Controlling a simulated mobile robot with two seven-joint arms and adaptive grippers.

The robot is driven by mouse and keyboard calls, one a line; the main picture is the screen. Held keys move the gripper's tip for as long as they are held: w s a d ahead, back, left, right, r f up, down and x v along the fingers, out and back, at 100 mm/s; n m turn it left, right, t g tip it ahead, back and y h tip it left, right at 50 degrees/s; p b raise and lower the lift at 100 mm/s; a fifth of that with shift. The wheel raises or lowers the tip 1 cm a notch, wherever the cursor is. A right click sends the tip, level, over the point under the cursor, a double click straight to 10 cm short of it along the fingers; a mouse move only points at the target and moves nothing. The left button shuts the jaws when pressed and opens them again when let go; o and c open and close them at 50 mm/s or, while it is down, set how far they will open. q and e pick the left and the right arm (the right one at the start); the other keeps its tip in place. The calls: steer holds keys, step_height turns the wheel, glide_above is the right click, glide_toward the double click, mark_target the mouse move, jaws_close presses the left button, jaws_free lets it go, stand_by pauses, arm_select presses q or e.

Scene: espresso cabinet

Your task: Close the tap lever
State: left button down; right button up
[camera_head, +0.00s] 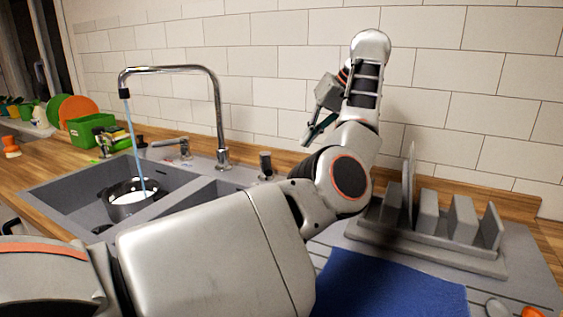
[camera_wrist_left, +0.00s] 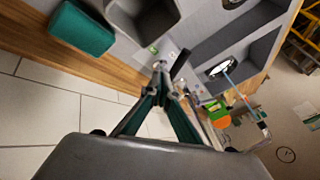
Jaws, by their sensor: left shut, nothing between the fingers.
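The tall curved metal tap (camera_head: 217,110) stands behind the sink, and water (camera_head: 133,140) runs from its spout into a pot (camera_head: 128,205) in the left basin. A short metal lever (camera_head: 178,146) sits on the counter left of the tap base. My left gripper (camera_head: 308,140) is in front of the tiled wall, right of the tap and apart from it. In the left wrist view its fingers (camera_wrist_left: 163,68) are shut and empty. A dark upright piece (camera_wrist_left: 180,65) shows just beyond the fingertips. The right gripper is not in view.
A black-topped knob (camera_head: 265,165) stands right of the tap. A grey dish rack (camera_head: 435,230) and a blue cloth (camera_head: 388,288) lie to the right. A green container (camera_head: 90,128) and coloured plates (camera_head: 75,108) stand at the left. My left arm hides part of the sink.

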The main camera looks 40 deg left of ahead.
mark_target(267, 163)
arm_select(q)
steer(key=s+a+f, duration=0.1)
steer(key=a+f, duration=0.1)
steer(key=s+a+f, duration=0.1)
steer(key=a+f, duration=0.1)
steer(key=f, duration=0.1)
steer(key=s+a+f, duration=0.2)
steer(key=shift+a+f, duration=0.15)
steer(key=shift+a, duration=0.05)
stand_by(0.3)
